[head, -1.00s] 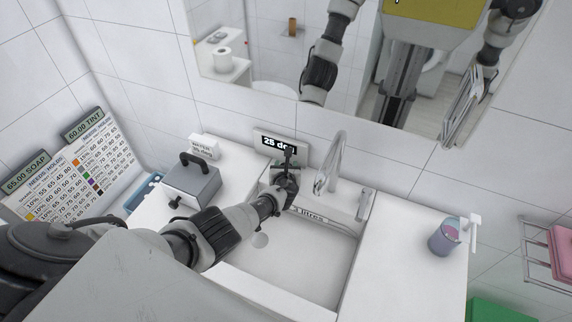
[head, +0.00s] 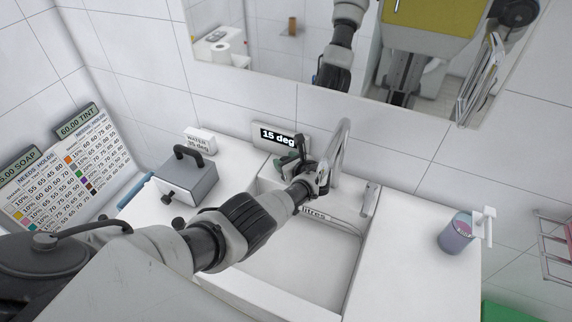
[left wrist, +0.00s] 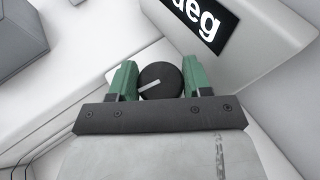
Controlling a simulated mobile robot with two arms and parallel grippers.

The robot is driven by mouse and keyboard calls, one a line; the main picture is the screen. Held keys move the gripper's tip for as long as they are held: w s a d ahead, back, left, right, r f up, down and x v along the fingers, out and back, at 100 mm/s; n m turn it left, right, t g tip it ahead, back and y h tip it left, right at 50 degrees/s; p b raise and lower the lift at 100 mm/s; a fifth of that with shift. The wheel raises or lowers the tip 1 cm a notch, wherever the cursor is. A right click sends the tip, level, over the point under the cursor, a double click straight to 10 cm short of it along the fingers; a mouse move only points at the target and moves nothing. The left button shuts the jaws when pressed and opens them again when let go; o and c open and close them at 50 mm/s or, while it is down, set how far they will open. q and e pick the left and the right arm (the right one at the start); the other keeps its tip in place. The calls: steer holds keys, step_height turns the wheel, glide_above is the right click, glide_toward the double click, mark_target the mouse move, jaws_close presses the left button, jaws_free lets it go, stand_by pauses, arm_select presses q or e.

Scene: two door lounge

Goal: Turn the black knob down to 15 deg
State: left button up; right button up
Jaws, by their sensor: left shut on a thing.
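The black knob (left wrist: 160,80) is round with a white pointer line, seen in the left wrist view. My left gripper (left wrist: 158,82) has its green fingers on both sides of the knob and is shut on it. In the head view my left gripper (head: 290,162) is at the back left of the sink, and the knob is hidden behind it there. The display (head: 279,136) behind the knob reads 15 deg. In the left wrist view only "deg" shows on the display (left wrist: 198,22). My right gripper is not in view.
A tap (head: 340,158) stands right of my left gripper, over the white sink (head: 300,262). A grey box with a black handle (head: 188,182) and a small sign reading WATER 15 deg (head: 200,141) are to the left. A purple cup (head: 456,234) stands at right.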

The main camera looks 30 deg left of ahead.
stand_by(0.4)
arm_select(q)
steer(key=o, duration=0.9)
steer(key=shift+s+d+r+p, duration=0.15)
steer(key=shift+d+r+p, duration=0.1)
steer(key=shift+d+p, duration=0.05)
steer(key=p+v, duration=0.2)
steer(key=v, duration=0.7)
steer(key=shift+s+d+r, duration=0.15)
steer(key=shift+d, duration=0.3)
